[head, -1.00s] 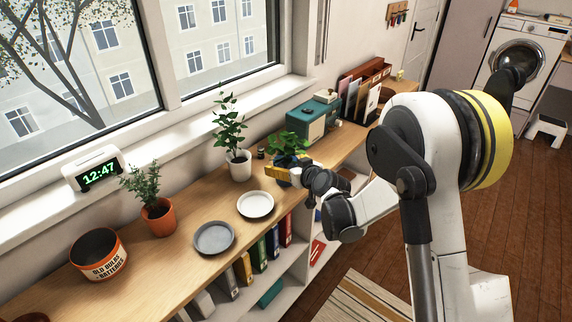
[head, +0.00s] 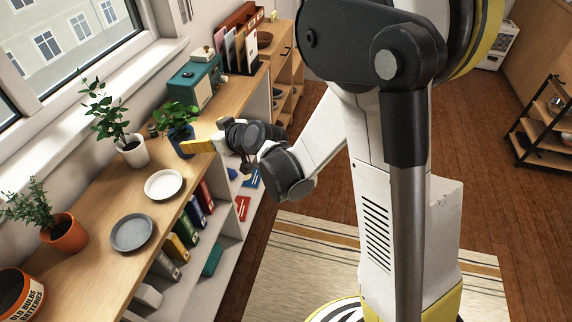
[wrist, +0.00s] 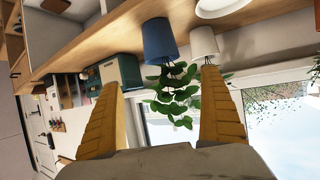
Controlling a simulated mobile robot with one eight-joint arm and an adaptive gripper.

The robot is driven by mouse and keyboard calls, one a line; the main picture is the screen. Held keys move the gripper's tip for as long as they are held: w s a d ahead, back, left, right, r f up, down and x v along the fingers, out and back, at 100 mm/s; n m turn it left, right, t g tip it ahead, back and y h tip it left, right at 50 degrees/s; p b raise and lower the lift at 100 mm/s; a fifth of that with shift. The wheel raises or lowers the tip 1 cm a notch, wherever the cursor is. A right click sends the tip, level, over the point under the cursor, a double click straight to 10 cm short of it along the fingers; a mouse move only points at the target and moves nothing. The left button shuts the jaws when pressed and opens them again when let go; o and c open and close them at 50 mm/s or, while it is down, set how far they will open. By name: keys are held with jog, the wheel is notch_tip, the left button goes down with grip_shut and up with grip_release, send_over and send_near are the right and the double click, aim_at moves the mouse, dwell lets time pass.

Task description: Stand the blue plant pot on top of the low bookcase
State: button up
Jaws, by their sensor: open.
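The blue plant pot (head: 181,138), with a leafy green plant in it, stands upright on the wooden top of the low bookcase (head: 112,270), close to its front edge. My gripper (head: 203,146) is right in front of it, its yellow fingers overlapping the pot's lower part in the head view. In the wrist view, which is upside down, the fingers (wrist: 160,80) are spread wide and empty. The blue pot (wrist: 160,40) lies beyond and between the fingertips, with its leaves hanging in the gap. I cannot tell whether a finger touches it.
Beside it stand a white potted plant (head: 131,152), a white plate (head: 164,184) and a grey plate (head: 132,233). A terracotta pot (head: 64,234) and a battery tin (head: 20,297) are nearer. A teal radio (head: 194,84) stands behind. Binders (head: 186,230) fill shelves below.

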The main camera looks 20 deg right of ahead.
jog(key=s+d+r+m+g+h, duration=0.1)
jog(key=s+d+r+m+h, duration=0.1)
jog(key=s+d, duration=0.3)
jog(key=s+d+r+m+g+h, duration=0.1)
jog(key=s+d, duration=0.4)
jog(key=s, duration=0.8)
jog(key=s+d+r+m+g+h, duration=0.2)
jog(key=s+d+r+h, duration=0.1)
jog(key=s, duration=0.7)
jog(key=shift+d+r+m, duration=0.3)
jog(key=shift+d+r, duration=0.35)
jog(key=shift+d, duration=0.35)
jog(key=shift+a, duration=0.15)
